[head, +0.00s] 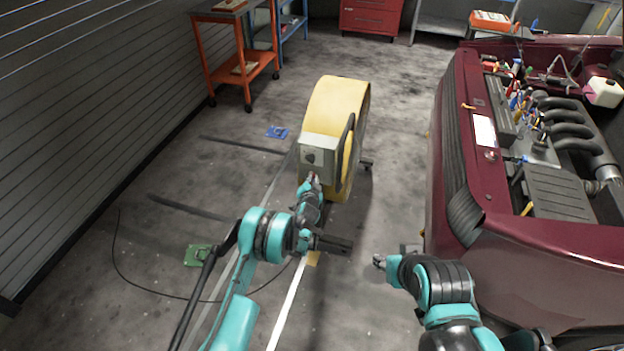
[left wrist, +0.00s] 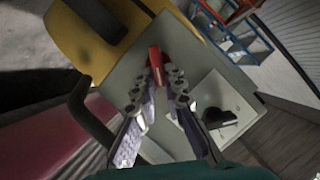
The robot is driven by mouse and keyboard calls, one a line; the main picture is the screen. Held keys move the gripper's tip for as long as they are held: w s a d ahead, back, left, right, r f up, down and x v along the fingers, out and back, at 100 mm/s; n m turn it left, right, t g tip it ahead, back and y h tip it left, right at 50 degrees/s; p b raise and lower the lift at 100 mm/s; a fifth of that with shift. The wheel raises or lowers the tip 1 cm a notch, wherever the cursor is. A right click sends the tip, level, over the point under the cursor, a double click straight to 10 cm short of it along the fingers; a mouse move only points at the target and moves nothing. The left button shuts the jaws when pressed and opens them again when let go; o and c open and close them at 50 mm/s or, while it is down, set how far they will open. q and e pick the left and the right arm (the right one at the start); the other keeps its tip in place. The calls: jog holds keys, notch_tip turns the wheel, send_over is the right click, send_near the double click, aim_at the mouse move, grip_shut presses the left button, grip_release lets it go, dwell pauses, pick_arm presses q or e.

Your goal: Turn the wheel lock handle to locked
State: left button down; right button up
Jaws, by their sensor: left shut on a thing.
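A grey control box (head: 321,150) is fixed to a large yellow drum-shaped unit (head: 338,92) standing on the floor in the head view. In the left wrist view, a red handle (left wrist: 155,58) sits against the grey face of the box (left wrist: 125,72). My left gripper (head: 313,180) is at the lower front of the box. In the left wrist view its fingers (left wrist: 158,88) are shut on the red handle, whose end shows beyond the fingertips. In the head view the gripper hides the handle. My right gripper (head: 379,262) is away from the box, beside the car; its opening is unclear.
A black knob on a white plate (left wrist: 222,117) is beside the left fingers. A dark bar (head: 346,150) runs along the unit's right side. A maroon car with its hood open (head: 460,150) stands on the right. An orange cart (head: 238,55) is at the back left.

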pick_arm(q)
jog(key=c, duration=1.6)
grip_release()
jog(key=shift+w, duration=0.2)
jog(key=v, duration=1.2)
